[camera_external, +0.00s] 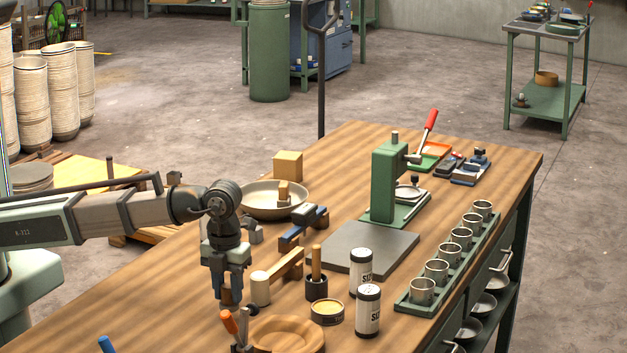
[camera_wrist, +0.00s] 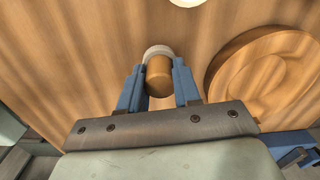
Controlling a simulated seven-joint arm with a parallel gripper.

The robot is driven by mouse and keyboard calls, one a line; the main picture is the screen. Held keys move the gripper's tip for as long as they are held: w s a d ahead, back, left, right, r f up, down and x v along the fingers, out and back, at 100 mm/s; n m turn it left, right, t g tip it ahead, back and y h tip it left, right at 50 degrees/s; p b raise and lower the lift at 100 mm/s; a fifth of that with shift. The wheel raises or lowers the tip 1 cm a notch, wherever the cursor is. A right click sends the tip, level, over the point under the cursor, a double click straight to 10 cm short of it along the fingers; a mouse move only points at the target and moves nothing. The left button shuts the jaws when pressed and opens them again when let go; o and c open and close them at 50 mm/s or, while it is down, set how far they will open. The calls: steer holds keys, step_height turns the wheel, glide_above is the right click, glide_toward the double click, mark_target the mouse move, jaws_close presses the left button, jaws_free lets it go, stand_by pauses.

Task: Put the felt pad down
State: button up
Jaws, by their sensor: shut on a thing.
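The felt pad (camera_wrist: 158,51) has a round wooden grip and a pale rounded edge beyond it in the wrist view. My gripper (camera_wrist: 160,88) is shut on the grip, with one blue finger on each side. In the external view my gripper (camera_external: 228,290) points straight down at the near left part of the bench, low over the wood. A bit of the brown grip shows between the fingers, with a dark round base under it. I cannot tell whether the pad touches the bench.
A round grooved wooden form (camera_external: 287,338) lies close on the right; it also shows in the wrist view (camera_wrist: 265,75). Orange-handled tools (camera_external: 229,322) stand just in front. A wooden mallet (camera_external: 262,287), a tin (camera_external: 327,310) and two jars (camera_external: 368,312) are to the right. Bare bench lies to the left.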

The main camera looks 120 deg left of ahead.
step_height(320, 180, up, 8)
steer(key=shift+a+f, duration=0.1)
steer(key=shift+f, duration=0.05)
steer(key=s+a+n, duration=0.2)
steer(key=s+a, duration=0.3)
steer(key=a, duration=0.7)
steer(key=s+a+n, duration=0.2)
steer(key=s+a, duration=0.3)
steer(key=a, duration=0.6)
steer(key=r+n, duration=0.2)
steer(key=n, duration=1)
glide_above(258, 205)
steer(key=shift+n, duration=0.3)
steer(key=shift+w+d+f, duration=0.1)
steer(key=shift+f, duration=2.45)
steer(key=shift+w+f, duration=0.1)
steer(key=shift+f, duration=2.45)
steer(key=shift+f, duration=0.15)
steer(key=o, duration=1)
steer(key=shift+o, duration=0.2)
